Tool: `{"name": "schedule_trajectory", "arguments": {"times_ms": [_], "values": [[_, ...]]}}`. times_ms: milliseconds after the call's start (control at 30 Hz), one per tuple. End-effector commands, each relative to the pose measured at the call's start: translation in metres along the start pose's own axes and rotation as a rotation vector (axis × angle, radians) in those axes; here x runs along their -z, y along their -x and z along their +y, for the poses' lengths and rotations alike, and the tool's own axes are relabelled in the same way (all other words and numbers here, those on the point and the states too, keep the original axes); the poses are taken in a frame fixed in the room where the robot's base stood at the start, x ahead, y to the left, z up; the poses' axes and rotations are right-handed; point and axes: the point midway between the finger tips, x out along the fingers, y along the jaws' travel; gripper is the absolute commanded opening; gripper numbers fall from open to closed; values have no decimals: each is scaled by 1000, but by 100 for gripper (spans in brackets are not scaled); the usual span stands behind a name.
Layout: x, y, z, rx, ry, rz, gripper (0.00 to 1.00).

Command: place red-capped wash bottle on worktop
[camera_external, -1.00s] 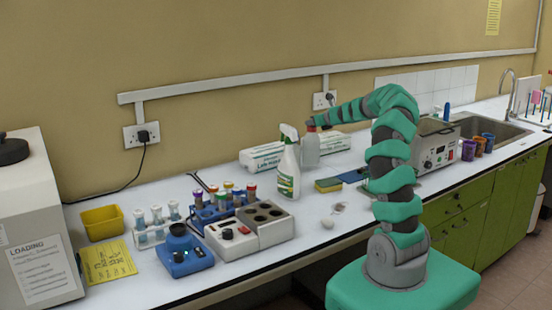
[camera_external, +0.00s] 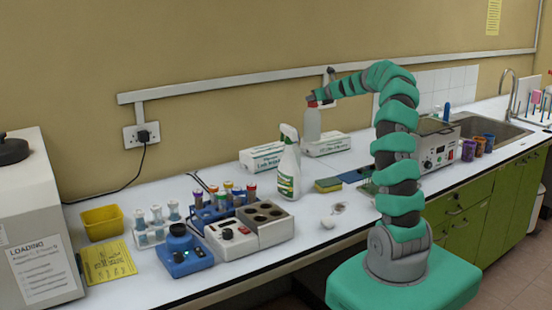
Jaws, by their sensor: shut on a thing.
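The red-capped wash bottle (camera_external: 312,125) is a pale, translucent bottle with a red top, at the back of the worktop in the external view. My gripper (camera_external: 318,101) is shut on its red cap and holds the bottle upright. The bottle appears raised, in front of the wall and behind the spray bottle; I cannot tell the exact gap beneath it. The white worktop (camera_external: 290,222) runs along the wall below.
A white-and-green spray bottle (camera_external: 288,170) stands just left of the held bottle. White boxes (camera_external: 326,145) lie behind it. A sponge (camera_external: 328,185) and small round item (camera_external: 328,222) lie nearer. A block heater (camera_external: 250,228) and tube racks (camera_external: 152,230) occupy the left.

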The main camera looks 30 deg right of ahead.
Motion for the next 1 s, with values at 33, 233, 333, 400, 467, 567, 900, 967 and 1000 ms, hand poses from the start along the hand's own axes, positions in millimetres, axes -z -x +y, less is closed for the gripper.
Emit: {"name": "schedule_trajectory", "arguments": {"times_ms": [33, 233, 333, 400, 467, 567, 900, 967, 1000], "values": [[-8, 4, -2, 3, 5, -2, 0], [-34, 14, -1, 2, 2, -2, 0], [-45, 19, -1, 2, 1, -1, 0], [-51, 22, 0, -1, 1, 0, 0], [-55, 23, 0, -1, 1, -1, 0], [-62, 26, -1, 0, 0, -2, 0], [-76, 26, 9, -17, 5, -1, 0], [-77, 23, 13, -24, 7, -2, 0], [-78, 22, 16, -29, 9, -2, 0]]}}
